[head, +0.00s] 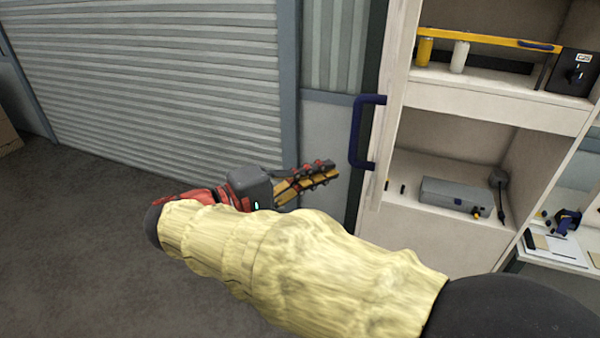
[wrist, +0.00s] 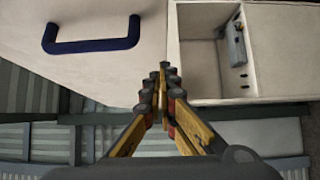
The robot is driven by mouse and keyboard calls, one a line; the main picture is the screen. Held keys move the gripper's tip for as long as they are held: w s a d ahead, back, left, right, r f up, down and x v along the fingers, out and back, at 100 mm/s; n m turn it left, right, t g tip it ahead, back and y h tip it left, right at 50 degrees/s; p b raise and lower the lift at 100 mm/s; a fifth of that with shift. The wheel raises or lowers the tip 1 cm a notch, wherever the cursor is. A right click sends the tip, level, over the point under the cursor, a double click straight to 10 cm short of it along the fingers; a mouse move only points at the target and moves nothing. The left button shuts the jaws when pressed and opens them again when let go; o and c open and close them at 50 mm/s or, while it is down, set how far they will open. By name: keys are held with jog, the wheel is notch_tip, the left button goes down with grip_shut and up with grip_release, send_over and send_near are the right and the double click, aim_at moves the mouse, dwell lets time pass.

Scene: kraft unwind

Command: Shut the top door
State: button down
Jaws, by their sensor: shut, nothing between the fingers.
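The top door (head: 398,70) is a pale panel standing open at the left side of the cabinet, seen nearly edge-on in the head view. Its dark blue handle (head: 356,135) sticks out to the left. In the wrist view the door's broad face (wrist: 115,75) fills the upper left, with the blue handle (wrist: 95,45) on it. My gripper (head: 334,171) is shut and empty, left of the door and a little below the handle. In the wrist view its fingertips (wrist: 163,72) overlap the door's edge beside the open compartment; I cannot tell whether they touch.
The open cabinet (head: 490,108) has a grey box (head: 453,196) on its lower shelf and yellow and white cylinders (head: 459,57) above. A desk (head: 560,258) with papers stands at right. A grey shutter wall (head: 150,80) is behind.

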jog(key=shift+d+p, duration=0.55)
jog(key=shift+d, duration=2.25)
